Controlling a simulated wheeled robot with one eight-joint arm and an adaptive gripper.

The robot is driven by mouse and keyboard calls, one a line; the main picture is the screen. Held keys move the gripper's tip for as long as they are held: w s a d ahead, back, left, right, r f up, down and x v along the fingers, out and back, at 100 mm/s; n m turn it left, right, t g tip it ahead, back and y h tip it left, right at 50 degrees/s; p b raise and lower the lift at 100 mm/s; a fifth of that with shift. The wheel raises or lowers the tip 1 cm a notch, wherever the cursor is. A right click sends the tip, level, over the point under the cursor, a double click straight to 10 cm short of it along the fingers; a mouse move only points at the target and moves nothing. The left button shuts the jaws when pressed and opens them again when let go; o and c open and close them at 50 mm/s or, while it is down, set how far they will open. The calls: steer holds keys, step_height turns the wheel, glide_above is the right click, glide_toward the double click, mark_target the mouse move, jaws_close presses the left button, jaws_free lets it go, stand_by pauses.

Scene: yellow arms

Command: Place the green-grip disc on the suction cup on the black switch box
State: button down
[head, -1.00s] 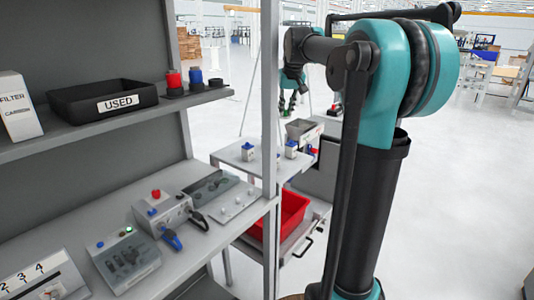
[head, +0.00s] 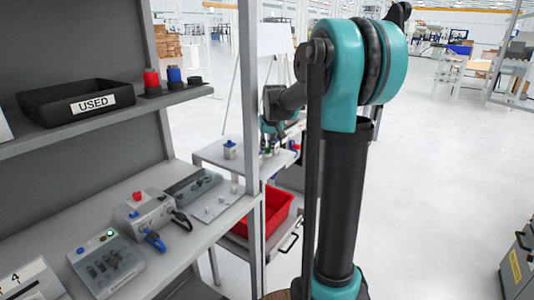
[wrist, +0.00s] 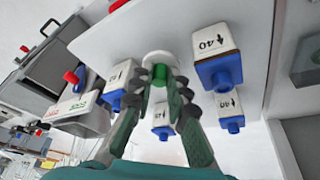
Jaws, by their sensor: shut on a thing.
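The green-grip disc (wrist: 160,73) is in the wrist view, a green grip with a pale round disc at its far end. My gripper (wrist: 162,84) is shut on the green grip, at the pale side table. White blocks marked 40 with blue ends (wrist: 216,57) stand around it, close to the fingers. In the head view my gripper (head: 268,147) is at the side table, partly hidden behind the shelf post. I cannot clearly identify the black switch box or its suction cup. A dark-topped box (head: 193,186) lies on the workbench.
The side table (head: 213,153) stands beyond the shelf post (head: 248,110), with a red bin (head: 268,212) below. A grey box with red and blue buttons (head: 145,213) and a box with a green button (head: 108,263) sit on the workbench.

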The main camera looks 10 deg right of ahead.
steer(key=shift+f, duration=1.2)
steer(key=shift+f, duration=0.1)
steer(key=c, duration=1.8)
jaws_free()
steer(key=shift+o, duration=0.2)
